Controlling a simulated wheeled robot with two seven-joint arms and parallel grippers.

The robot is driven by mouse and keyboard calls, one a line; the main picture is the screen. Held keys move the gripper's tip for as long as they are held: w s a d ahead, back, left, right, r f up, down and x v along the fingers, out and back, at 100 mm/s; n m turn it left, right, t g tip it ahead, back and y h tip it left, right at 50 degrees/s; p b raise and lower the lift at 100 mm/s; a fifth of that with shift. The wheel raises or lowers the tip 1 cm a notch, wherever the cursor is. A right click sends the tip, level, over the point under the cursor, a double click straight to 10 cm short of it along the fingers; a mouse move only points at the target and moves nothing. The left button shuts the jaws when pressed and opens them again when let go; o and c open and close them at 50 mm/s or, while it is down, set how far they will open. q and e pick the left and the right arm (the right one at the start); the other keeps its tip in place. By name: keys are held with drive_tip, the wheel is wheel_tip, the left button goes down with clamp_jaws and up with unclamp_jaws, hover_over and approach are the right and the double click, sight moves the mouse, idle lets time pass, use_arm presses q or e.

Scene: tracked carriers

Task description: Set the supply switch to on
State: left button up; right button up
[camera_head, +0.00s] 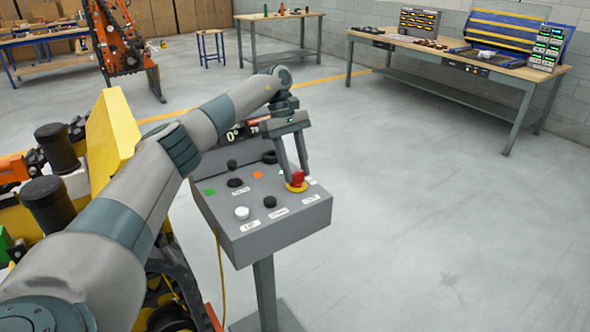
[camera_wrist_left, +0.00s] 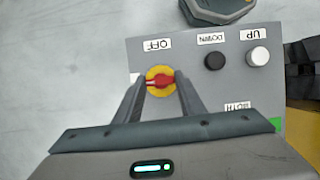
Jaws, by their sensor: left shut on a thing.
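The supply switch (camera_head: 297,178) is a red handle on a yellow round plate at the right of the grey control box (camera_head: 255,240). In the left wrist view the red handle (camera_wrist_left: 160,82) lies crosswise, with the label OFF (camera_wrist_left: 158,44) beside the plate. My left gripper (camera_head: 295,174) reaches down onto the switch, and its two fingers are shut on the red handle. The fingers cover the sides of the yellow plate in the wrist view. My right gripper is not in view.
The box also carries a white UP button (camera_head: 242,213), a black DOWN button (camera_head: 270,202) and other knobs. It stands on a grey post (camera_head: 265,290). A tracked machine with a yellow panel (camera_head: 112,135) is close at left. Floor at right is clear; workbenches (camera_head: 460,58) stand behind.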

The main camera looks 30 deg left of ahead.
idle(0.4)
use_arm(q)
drive_tip(key=o, duration=1)
drive_tip(key=shift+o, duration=0.2)
drive_tip(key=p+v, duration=0.5)
drive_tip(key=v, duration=1.2)
drive_tip(key=shift+r+p, duration=0.2)
drive_tip(key=shift+p, duration=0.2)
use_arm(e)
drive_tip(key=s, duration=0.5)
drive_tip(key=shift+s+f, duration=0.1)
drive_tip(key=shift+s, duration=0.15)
